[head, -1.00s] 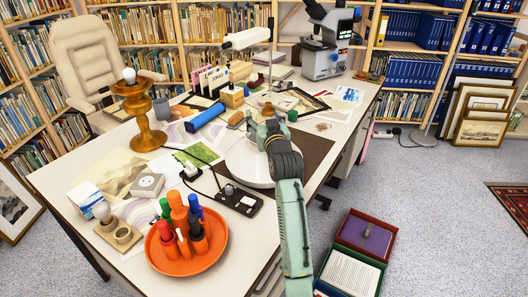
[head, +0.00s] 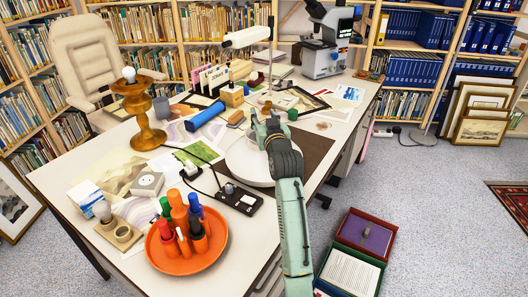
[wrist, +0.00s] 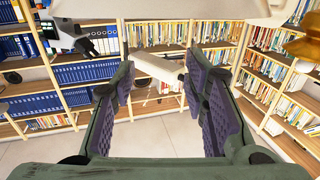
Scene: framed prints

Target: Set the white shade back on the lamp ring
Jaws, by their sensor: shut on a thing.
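The brass lamp (head: 146,118) stands upright at the back left of the desk. Its bulb (head: 129,74) is bare and a flat ring (head: 142,88) sits around it near the top. The white shade (head: 244,160) is a wide round shape under my gripper (head: 264,124), whose fingers and wrist cover part of it. My gripper is shut on the shade, to the right of the lamp. In the wrist view, which looks upside down, the shade (wrist: 165,10) crosses the top edge and part of the lamp (wrist: 303,46) shows at the right. The finger contact is hidden.
A power strip (head: 238,197), a blue roll (head: 205,116) and a card holder (head: 212,80) lie between or behind. A white desk lamp (head: 246,37) and a microscope (head: 326,40) stand at the back.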

